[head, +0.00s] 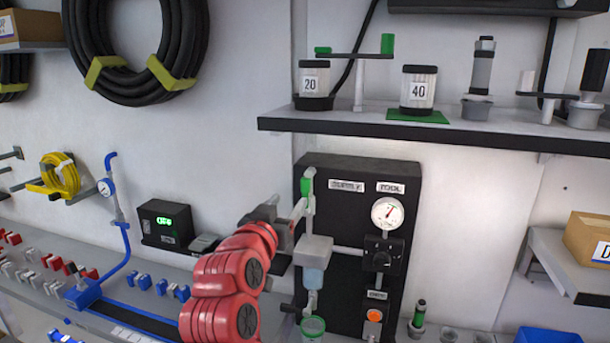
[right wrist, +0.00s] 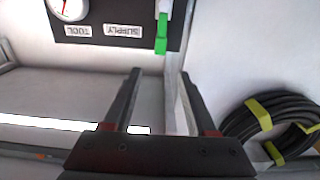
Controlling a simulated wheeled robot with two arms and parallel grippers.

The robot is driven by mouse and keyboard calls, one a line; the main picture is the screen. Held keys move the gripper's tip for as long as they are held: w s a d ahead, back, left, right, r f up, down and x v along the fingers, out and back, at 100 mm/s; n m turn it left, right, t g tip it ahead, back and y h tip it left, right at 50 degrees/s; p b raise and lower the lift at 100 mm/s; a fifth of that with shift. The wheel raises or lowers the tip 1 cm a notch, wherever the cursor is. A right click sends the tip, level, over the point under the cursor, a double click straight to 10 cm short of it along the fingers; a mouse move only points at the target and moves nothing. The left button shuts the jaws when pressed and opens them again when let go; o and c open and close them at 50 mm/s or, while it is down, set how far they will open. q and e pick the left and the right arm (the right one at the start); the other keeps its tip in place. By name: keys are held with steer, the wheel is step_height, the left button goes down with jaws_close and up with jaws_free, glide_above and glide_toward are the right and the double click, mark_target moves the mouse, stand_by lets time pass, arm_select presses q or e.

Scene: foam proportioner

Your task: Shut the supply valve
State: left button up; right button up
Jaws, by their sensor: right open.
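The supply valve's green handle (head: 307,188) stands upright at the left edge of the black panel (head: 345,215), beside the SUPPLY label (head: 346,186). My right gripper (head: 299,212) is at the handle's left, close to it in the head view. In the right wrist view, the picture is upside down and the green handle (right wrist: 161,38) shows just beyond the open fingertips (right wrist: 160,73), roughly in line with the gap. No grip on the handle shows. The valve body behind my gripper is partly hidden. My left gripper is not in view.
The panel carries a gauge (head: 387,213), a black knob (head: 382,257) and an orange button (head: 375,315). A grey box with a clear bowl (head: 313,270) hangs just below right of my gripper. A shelf (head: 440,133) with canisters juts out above. A black hose coil (head: 135,45) hangs left.

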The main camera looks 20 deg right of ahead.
mark_target(305, 182)
steer(key=p+x, duration=0.4)
steer(key=x, duration=0.9)
steer(key=shift+d+r+p, duration=0.1)
steer(key=shift+p, duration=0.3)
jaws_close()
stand_by(0.6)
